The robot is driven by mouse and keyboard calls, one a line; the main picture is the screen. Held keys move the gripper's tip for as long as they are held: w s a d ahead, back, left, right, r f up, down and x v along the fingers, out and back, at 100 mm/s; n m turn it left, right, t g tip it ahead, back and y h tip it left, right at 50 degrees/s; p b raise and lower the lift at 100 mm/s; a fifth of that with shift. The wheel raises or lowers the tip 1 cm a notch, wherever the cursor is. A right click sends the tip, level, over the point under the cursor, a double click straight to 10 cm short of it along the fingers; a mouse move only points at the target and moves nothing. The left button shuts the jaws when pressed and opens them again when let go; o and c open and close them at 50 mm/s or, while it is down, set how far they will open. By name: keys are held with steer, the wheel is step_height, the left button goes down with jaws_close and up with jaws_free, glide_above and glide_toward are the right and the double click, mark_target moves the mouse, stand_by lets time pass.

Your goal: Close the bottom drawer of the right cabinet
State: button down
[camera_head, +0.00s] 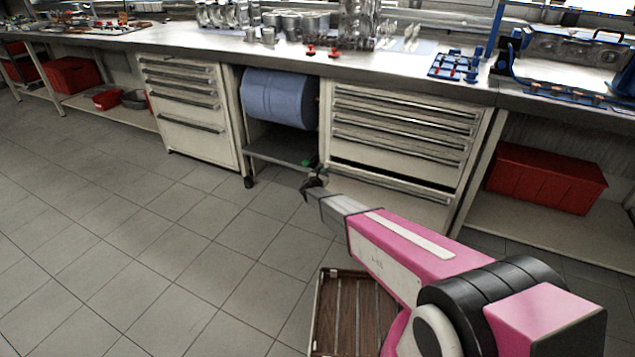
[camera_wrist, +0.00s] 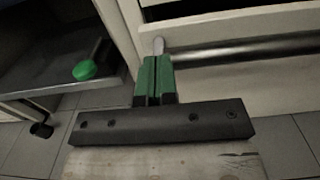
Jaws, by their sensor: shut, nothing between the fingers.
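The right cabinet (camera_head: 403,126) is cream with several drawers and long metal handles. Its bottom drawer (camera_head: 385,202) stands slightly out, with a dark gap above its front edge. My arm partly covers the drawer front. My gripper (camera_head: 317,180) is at the drawer's left end. In the wrist view, my gripper's green fingers (camera_wrist: 154,76) are shut together and empty. They point at the left end of the drawer's metal handle (camera_wrist: 245,49), close to the drawer front (camera_wrist: 230,77). I cannot tell whether they touch it.
Left of the cabinet is an open bay with a blue roll (camera_head: 279,98) above a dark shelf (camera_head: 275,153). A green rounded object (camera_wrist: 86,70) sits near the shelf's corner. A slatted wooden crate (camera_head: 345,312) is on the floor below my arm. The floor on the left is clear.

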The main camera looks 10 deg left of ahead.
mark_target(330, 164)
steer(key=x, duration=0.7)
steer(key=shift+w, duration=0.2)
steer(key=shift+s, duration=0.1)
steer(key=v, duration=1.5)
steer(key=s+d+r+m+g+h, duration=0.1)
steer(key=s+d+r+m+g, duration=0.4)
steer(key=d, duration=0.4)
steer(key=s+d+r+m+g+h, duration=0.1)
steer(key=s+d+r+m+g, duration=0.15)
steer(key=s+d+m, duration=0.65)
steer(key=s+d+r+m+g+h, duration=0.1)
steer(key=s+d+r+m+g, duration=0.3)
steer(key=d, duration=0.6)
steer(key=s+d+r+m+g+y, duration=0.1)
steer(key=s+r+m+g+y, duration=0.1)
steer(key=s+m, duration=0.5)
steer(key=s+d+r+m+g+y, duration=0.2)
steer(key=s+r+m+y, duration=0.3)
steer(key=s, duration=1)
steer(key=shift+d+r+m+g+y, duration=0.3)
steer(key=shift+m+g+y, duration=0.45)
steer(key=shift+m+y, duration=0.3)
